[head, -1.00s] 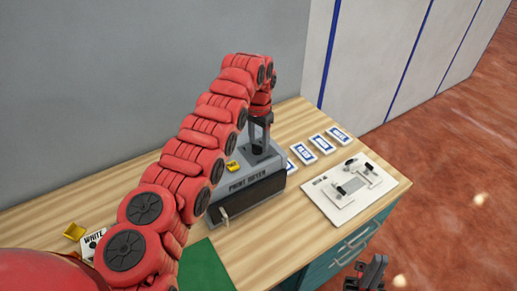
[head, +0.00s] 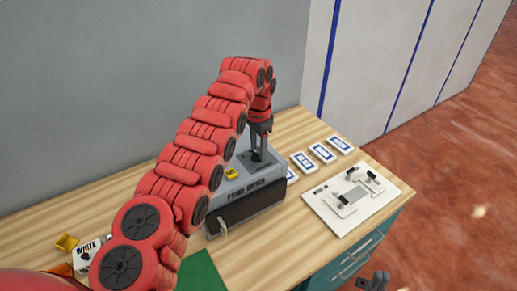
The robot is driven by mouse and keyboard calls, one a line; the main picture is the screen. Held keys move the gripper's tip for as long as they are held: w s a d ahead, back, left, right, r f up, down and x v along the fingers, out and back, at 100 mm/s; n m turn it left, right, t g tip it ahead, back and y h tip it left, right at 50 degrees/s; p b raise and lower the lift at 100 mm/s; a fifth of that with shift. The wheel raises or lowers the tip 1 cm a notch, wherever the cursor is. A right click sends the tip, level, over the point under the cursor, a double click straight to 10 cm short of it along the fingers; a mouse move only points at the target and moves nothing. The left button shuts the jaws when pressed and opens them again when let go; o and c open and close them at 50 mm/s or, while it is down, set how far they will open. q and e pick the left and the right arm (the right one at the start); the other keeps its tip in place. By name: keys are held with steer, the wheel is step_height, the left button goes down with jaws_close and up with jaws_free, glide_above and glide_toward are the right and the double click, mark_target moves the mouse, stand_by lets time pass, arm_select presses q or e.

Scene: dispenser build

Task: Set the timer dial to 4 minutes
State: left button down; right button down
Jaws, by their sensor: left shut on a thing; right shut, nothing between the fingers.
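The grey print dryer (head: 240,192) stands on the wooden bench, with dark lettering and a dark front panel. A small yellow part (head: 231,174) sits on its top at the left. My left gripper (head: 258,153) reaches down onto the dryer's top from above and is shut on the timer dial there. The fingers and arm hide the dial, so its scale and setting cannot be read. My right gripper (head: 374,283) is shut and empty at the bottom edge of the view, in front of the bench and partly cut off.
Several blue-and-white cards (head: 322,152) lie right of the dryer. A white board (head: 330,209) with black-handled fittings lies at the bench's right. A green mat (head: 201,274), a yellow piece (head: 67,242) and a tag marked WHITE (head: 88,252) are at front left. My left arm covers much of the bench.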

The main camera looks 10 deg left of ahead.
arm_select(q)
steer(key=shift+f, duration=0.1)
steer(key=shift+c, duration=1.4)
jaws_free()
steer(key=shift+r, duration=0.4)
step_height(320, 180, up, 6)
steer(key=shift+d+f+p, duration=0.1)
steer(key=shift+d+p, duration=0.05)
steer(key=shift+p, duration=0.4)
step_height(320, 180, up, 11)
steer(key=p, duration=1.1)
steer(key=shift+a, duration=0.2)
steer(key=shift+s+f, duration=0.1)
